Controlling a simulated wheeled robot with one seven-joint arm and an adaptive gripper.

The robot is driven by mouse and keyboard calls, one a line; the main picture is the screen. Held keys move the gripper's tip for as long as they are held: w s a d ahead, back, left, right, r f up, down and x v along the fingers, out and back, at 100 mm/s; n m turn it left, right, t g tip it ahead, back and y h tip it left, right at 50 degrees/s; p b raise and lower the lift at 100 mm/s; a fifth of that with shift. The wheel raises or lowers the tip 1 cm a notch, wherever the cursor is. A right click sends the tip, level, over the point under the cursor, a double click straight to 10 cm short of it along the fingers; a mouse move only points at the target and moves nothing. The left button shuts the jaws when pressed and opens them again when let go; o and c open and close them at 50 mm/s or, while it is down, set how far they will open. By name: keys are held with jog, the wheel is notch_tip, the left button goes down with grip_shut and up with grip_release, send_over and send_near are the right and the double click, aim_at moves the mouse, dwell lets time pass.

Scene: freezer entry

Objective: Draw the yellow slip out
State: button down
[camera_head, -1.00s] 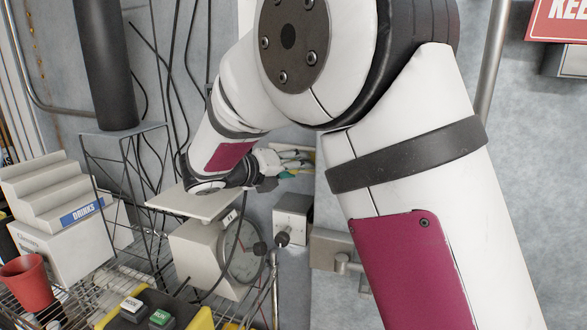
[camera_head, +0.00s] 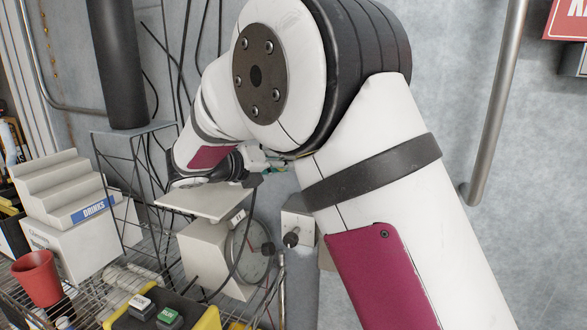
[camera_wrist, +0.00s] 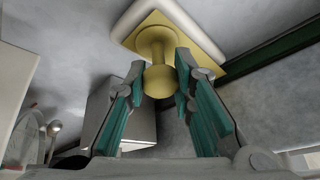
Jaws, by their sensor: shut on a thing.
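The yellow slip (camera_wrist: 205,40) shows at the top of the wrist view as a flat yellow plate against a white rounded edge. A round yellow knob (camera_wrist: 158,80) on a short stem stands out from it toward me. My gripper (camera_wrist: 159,64) is shut on this knob, with a teal-padded finger on each side. In the head view my gripper (camera_head: 265,162) is small, beside the wall and partly behind my arm. The slip is mostly hidden there. I cannot tell how far it sits in its holder.
A white box with a round dial (camera_head: 250,250) and a grey box with a black knob (camera_head: 298,228) are below my gripper. A wire rack, a white stepped DRINKS stand (camera_head: 68,190) and a red cup (camera_head: 38,278) are at left. A vertical rail (camera_head: 497,100) is at right.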

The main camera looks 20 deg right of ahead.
jog(key=c, duration=1.3)
grip_release()
jog(key=shift+c, duration=0.2)
jog(key=shift+s, duration=0.1)
jog(key=v, duration=1.2)
jog(key=shift+d+f, duration=0.1)
